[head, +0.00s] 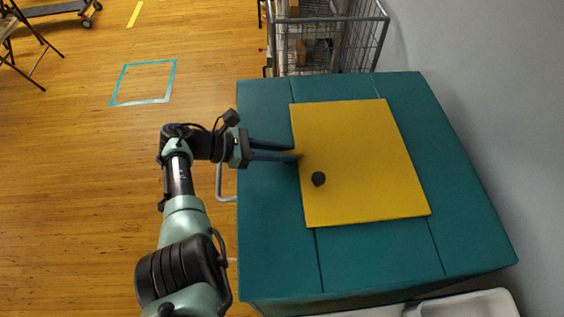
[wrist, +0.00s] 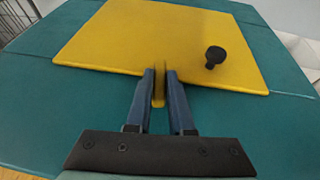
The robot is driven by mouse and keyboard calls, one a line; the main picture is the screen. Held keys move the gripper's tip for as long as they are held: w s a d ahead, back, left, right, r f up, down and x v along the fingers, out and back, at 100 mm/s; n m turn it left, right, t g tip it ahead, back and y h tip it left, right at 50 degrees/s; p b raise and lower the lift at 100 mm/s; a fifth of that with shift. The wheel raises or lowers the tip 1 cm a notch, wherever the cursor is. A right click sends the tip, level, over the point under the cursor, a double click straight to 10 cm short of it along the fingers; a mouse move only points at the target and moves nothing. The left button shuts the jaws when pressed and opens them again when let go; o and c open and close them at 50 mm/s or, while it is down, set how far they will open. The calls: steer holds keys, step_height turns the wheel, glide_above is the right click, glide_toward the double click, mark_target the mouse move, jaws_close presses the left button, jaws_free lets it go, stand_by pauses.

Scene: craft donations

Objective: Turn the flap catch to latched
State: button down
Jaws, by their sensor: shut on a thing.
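A yellow flap (head: 365,150) lies flat on the teal top of a large box-like unit. It also shows in the wrist view (wrist: 120,35). A small yellow catch (wrist: 158,88) sits at the flap's near edge in the wrist view, its length running across that edge. My gripper (wrist: 160,75) has a blue finger on each side of the catch and is shut on it. In the head view my gripper (head: 296,152) reaches in from the left to the flap's left edge, and the catch is mostly hidden there.
A black round knob (head: 318,179) stands up from the flap close to my gripper. The teal top (head: 460,210) is otherwise bare. A wire cart (head: 330,40) stands behind it, and a grey wall is on the right. Open wooden floor lies to the left.

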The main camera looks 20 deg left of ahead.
steer(key=shift+w+r+m+g+h+b, duration=0.25)
steer(key=shift+m+g+h+b, duration=0.25)
steer(key=shift+b, duration=0.9)
steer(key=c, duration=0.8)
jaws_free()
steer(key=shift+s+f, duration=0.1)
steer(key=b+v, duration=0.5)
steer(key=v, duration=0.8)
steer(key=shift+d, duration=0.1)
